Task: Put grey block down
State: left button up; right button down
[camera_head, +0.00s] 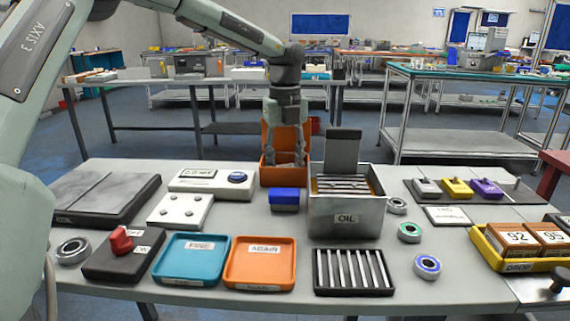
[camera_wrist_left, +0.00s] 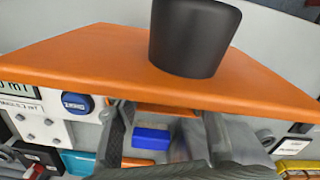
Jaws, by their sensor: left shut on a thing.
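My left gripper (camera_head: 285,160) points down at the open orange bin (camera_head: 271,176) at the back middle of the table. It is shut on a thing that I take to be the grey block. In the left wrist view, a grey, blurred surface shows beside the right finger of the gripper (camera_wrist_left: 165,140), and I cannot make out its full outline. I cannot tell whether the block touches the bin. My right gripper is not in view.
A blue block (camera_head: 285,199) lies in front of the orange bin. The metal OIL box (camera_head: 346,217) with an upright grey plate (camera_head: 342,150) stands close on the right. A white console (camera_head: 213,181) is on the left. Teal (camera_head: 191,260) and orange (camera_head: 260,263) trays lie in front.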

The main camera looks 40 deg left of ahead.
pick_arm(q)
jog(key=o, duration=0.9)
jog(key=shift+f, duration=0.1)
pick_arm(e)
jog(key=shift+w+r, duration=0.15)
jog(key=shift+r, duration=0.05)
jog(key=shift+r, duration=0.1)
pick_arm(q)
jog(key=shift+r, duration=0.4)
notch_tip(320, 180, up, 5)
jog(key=shift+r, duration=3.2)
pick_arm(e)
jog(key=shift+w+a+r, duration=0.1)
jog(key=shift+w+r, duration=0.05)
jog(key=shift+r, duration=0.2)
